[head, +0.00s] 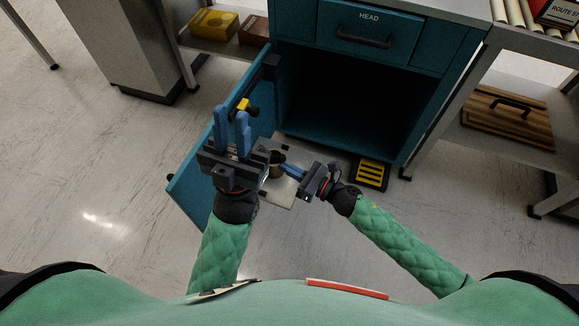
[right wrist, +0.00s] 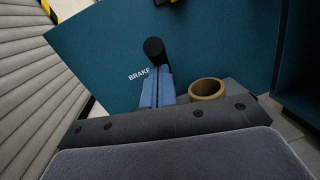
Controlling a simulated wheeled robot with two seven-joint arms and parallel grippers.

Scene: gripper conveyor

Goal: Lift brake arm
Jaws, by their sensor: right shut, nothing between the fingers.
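In the right wrist view, a teal panel carries the white word BRAKE (right wrist: 139,74). A black round-ended knob (right wrist: 154,49), likely the brake arm's end, stands out beside the word. My right gripper (right wrist: 152,70) has its blue fingers together and empty, pointing at the knob; whether they touch it is unclear. In the head view, my right gripper (head: 283,168) points left toward the open teal door (head: 187,183). My left gripper (head: 232,112) has its blue fingers apart in front of that door, with a black bar with a yellow part (head: 244,104) just beyond.
A tan ring-shaped thing (right wrist: 207,88) is right of my right fingers. The teal cabinet (head: 335,100) stands open, with a HEAD drawer (head: 368,32) above. A yellow-and-black floor piece (head: 371,173) lies at its base. A shelf with a wooden case (head: 507,117) is at right.

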